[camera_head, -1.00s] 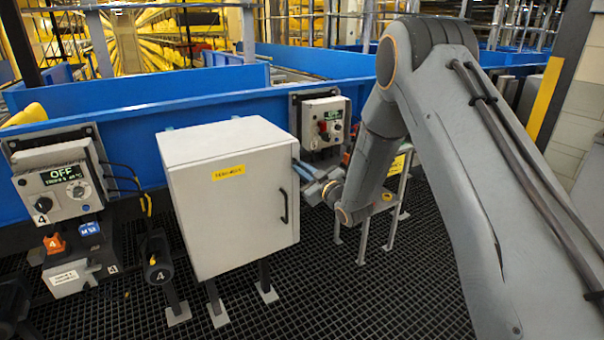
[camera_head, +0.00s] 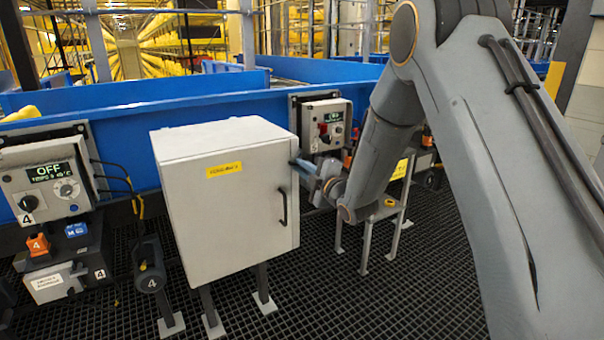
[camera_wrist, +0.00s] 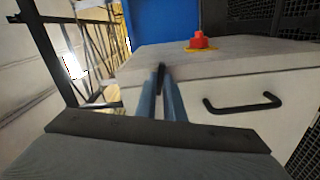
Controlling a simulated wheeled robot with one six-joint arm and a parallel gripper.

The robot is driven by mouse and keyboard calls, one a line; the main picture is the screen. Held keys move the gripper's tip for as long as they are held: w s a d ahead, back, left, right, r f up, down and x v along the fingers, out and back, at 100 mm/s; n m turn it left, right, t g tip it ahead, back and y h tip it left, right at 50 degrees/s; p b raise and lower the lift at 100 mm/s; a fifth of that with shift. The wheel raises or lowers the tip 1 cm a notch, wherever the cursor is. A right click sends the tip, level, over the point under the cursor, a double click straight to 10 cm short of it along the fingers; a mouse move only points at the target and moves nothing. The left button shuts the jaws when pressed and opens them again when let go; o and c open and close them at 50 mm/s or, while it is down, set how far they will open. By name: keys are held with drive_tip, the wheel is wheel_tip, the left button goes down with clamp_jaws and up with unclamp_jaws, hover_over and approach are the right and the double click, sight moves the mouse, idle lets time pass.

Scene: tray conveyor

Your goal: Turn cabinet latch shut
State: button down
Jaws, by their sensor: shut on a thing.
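The pale grey cabinet (camera_head: 222,215) stands in the middle of the head view, with its door face toward me and flush with the box. A black bar handle (camera_head: 283,206) is on the door's right side; it also shows in the wrist view (camera_wrist: 243,104). My gripper (camera_head: 304,167) is at the cabinet's upper right edge. In the wrist view its two blue-grey fingers (camera_wrist: 161,92) are shut on a small dark latch (camera_wrist: 162,72) at the cabinet's edge. The fingers hide most of the latch, so its exact angle is hard to tell.
A red button (camera_wrist: 199,40) on a yellow base sits on a cabinet face near my gripper. A control box reading OFF (camera_head: 48,180) is at left, another control box (camera_head: 326,124) behind. A small grey stand (camera_head: 385,215) is beside my arm. The blue conveyor wall (camera_head: 130,120) runs behind.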

drive_tip(key=shift+n+b, duration=0.9)
drive_tip(key=shift+n, duration=0.6)
drive_tip(key=c, duration=1.9)
unclamp_jaws()
drive_tip(key=shift+o, duration=0.2)
drive_tip(key=shift+s, duration=0.1)
drive_tip(key=v, duration=0.7)
drive_tip(key=shift+s+d+b, duration=0.25)
drive_tip(key=shift+b, duration=0.1)
drive_tip(key=shift+d, duration=0.1)
